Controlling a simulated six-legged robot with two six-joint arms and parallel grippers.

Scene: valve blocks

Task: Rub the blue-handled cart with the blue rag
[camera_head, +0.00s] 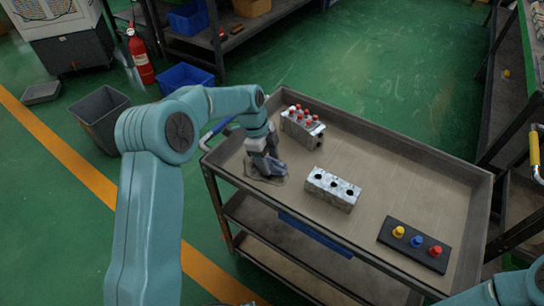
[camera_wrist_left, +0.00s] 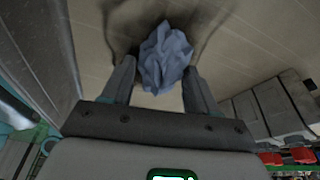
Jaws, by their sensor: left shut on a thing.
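The cart (camera_head: 375,190) has a tan top tray with raised dark edges and a blue handle (camera_head: 213,132) at its left end. My left gripper (camera_head: 266,158) points down at the left part of the tray, shut on the crumpled blue rag (camera_head: 274,168). The rag (camera_wrist_left: 165,58) also shows between the fingers (camera_wrist_left: 160,80) in the left wrist view, at or close to the tray surface. A dark smudge (camera_wrist_left: 208,18) lies on the tray around the rag. My right gripper is not in view; only part of its arm shows at the lower right.
On the tray are a grey block with red-topped valves (camera_head: 303,127), a grey block with dark holes (camera_head: 333,189), and a black plate with yellow, blue and red knobs (camera_head: 413,245). A grey bin (camera_head: 101,118) and fire extinguisher (camera_head: 140,58) stand left. Bare tray lies right of the blocks.

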